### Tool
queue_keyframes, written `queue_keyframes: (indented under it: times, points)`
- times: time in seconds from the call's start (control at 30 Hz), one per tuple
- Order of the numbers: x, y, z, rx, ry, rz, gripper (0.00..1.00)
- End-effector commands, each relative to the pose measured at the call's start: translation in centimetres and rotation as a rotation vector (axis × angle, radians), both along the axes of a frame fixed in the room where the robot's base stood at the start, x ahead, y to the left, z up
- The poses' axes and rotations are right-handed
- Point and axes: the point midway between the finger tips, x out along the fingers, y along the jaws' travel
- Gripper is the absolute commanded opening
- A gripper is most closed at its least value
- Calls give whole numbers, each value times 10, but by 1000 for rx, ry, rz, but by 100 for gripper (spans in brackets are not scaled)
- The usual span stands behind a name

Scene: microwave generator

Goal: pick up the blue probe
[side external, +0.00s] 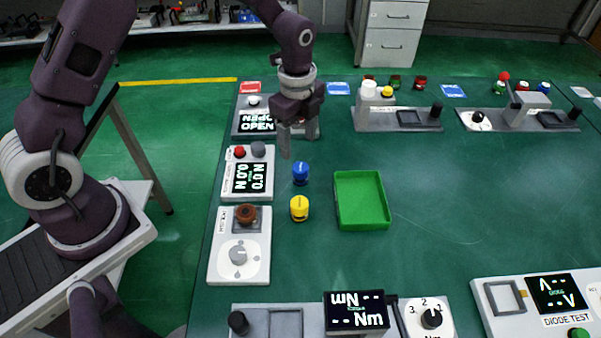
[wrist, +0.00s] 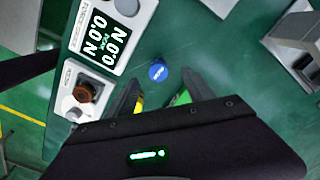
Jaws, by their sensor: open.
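The blue probe (side external: 300,173) stands upright on the green table, between the force panel and the green tray. In the wrist view its round blue top (wrist: 158,72) shows just beyond my fingertips. My gripper (side external: 299,147) is open and empty, above and a little behind the blue probe in the side view. In the wrist view my two fingers (wrist: 160,80) are spread apart, with the probe's top between their lines. No contact with the probe is visible.
A yellow probe (side external: 299,208) stands in front of the blue one. An empty green tray (side external: 361,226) lies to the right. Panels with a 0.0 N display (side external: 248,177) and a knob (side external: 238,255) line the left edge. Open table lies right of the tray.

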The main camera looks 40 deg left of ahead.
Motion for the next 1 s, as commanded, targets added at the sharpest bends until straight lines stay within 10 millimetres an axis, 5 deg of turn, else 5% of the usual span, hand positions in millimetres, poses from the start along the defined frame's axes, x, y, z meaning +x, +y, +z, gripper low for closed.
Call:
queue_keyframes:
  times: [0.5, 0.73, 1.0]
  points:
    - [-5, -11, -83, -2, 19, -51, 61]
    - [-4, -10, -87, -1, 16, -50, 61]
    - [-4, -10, -86, -2, 16, -50, 12]
